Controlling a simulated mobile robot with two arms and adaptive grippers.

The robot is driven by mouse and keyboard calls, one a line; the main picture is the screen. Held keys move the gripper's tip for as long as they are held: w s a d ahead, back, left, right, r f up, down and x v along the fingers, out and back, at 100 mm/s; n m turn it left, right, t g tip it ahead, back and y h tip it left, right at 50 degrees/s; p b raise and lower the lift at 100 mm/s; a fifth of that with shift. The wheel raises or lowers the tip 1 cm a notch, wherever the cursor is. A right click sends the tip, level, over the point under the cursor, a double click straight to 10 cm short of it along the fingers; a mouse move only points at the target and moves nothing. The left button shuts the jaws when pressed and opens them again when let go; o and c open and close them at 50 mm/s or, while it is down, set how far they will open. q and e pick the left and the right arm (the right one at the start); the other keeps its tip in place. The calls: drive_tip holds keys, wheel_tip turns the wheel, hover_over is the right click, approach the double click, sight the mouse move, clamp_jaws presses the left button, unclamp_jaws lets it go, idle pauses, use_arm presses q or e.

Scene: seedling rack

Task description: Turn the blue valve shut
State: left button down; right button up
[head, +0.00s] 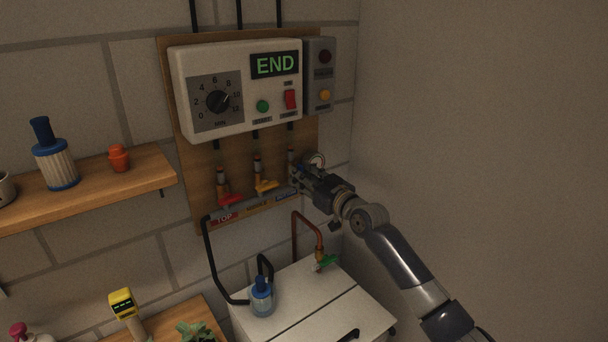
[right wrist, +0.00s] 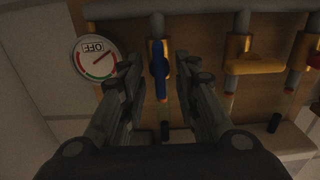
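The blue valve's handle (right wrist: 161,78) shows in the right wrist view as an upright blue lever, in line with its pipe. My right gripper (right wrist: 163,90) has its two fingers on either side of the lever, with a gap visible on each side; it is open. In the head view my right gripper (head: 298,176) is at the right end of the valve row and hides most of the blue valve. A round gauge (right wrist: 97,59) beside the blue valve has its needle near a label reading OFF, seen upside down. My left gripper is out of view.
A yellow valve handle (head: 267,186) and a red valve handle (head: 230,199) sit left of the blue valve, both crosswise to their pipes. The controller (head: 235,88) above reads END. A white tank (head: 290,297) with a green-handled tap (head: 326,262) stands below.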

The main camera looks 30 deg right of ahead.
clamp_jaws()
drive_tip(key=shift+m, duration=0.3)
drive_tip(key=shift+d+f+m+p, duration=0.1)
drive_tip(key=shift+m+p, duration=0.6)
drive_tip(key=shift+m, duration=2.15)
drive_tip(key=shift+d+f+m+p, duration=0.1)
drive_tip(key=shift+m+p, duration=0.55)
drive_tip(key=shift+m, duration=2.25)
drive_tip(key=shift+d+f+m+p, duration=0.1)
drive_tip(key=shift+m+p, duration=0.6)
drive_tip(key=shift+m, duration=2.15)
unclamp_jaws()
